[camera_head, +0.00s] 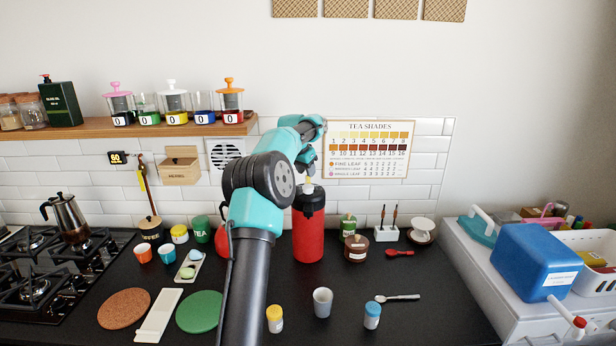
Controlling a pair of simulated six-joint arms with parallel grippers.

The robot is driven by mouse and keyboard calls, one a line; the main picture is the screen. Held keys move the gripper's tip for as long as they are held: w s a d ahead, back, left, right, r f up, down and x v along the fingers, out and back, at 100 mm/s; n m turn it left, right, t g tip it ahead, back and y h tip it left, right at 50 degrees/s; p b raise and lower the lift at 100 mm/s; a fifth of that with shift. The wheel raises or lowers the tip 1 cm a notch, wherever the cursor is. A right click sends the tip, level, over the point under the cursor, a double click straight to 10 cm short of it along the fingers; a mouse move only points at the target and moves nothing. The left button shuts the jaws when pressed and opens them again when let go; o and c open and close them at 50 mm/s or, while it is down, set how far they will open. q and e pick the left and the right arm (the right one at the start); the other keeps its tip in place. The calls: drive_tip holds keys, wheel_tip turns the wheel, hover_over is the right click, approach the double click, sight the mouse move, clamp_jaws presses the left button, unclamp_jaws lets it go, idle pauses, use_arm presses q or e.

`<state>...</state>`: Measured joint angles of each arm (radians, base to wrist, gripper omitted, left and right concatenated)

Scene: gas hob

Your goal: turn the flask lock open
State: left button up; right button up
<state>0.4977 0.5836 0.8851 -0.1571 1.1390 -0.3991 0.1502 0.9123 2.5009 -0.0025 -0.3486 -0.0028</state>
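The flask (308,235) is red with a black lid and stands upright on the dark worktop, right of my arm. A small pale piece with a yellow tip (308,186) shows on top of the lid; I cannot tell whether it is the lock. My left gripper (308,170) is just above the lid, partly hidden by its own wrist. Its fingers are too small and covered to tell whether they are open or shut, or whether they touch the lid. My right gripper is not in view.
A white cup (322,302), a yellow-lidded jar (275,318) and a blue-lidded jar (372,315) stand in front of the flask. A brown jar (357,248) stands to its right. My arm hides part of a red object (222,240) on its left. The gas hob (60,270) is far left.

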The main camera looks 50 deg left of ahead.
sight(308, 180)
use_arm(q)
drive_tip(key=shift+x, duration=1.45)
clamp_jaws()
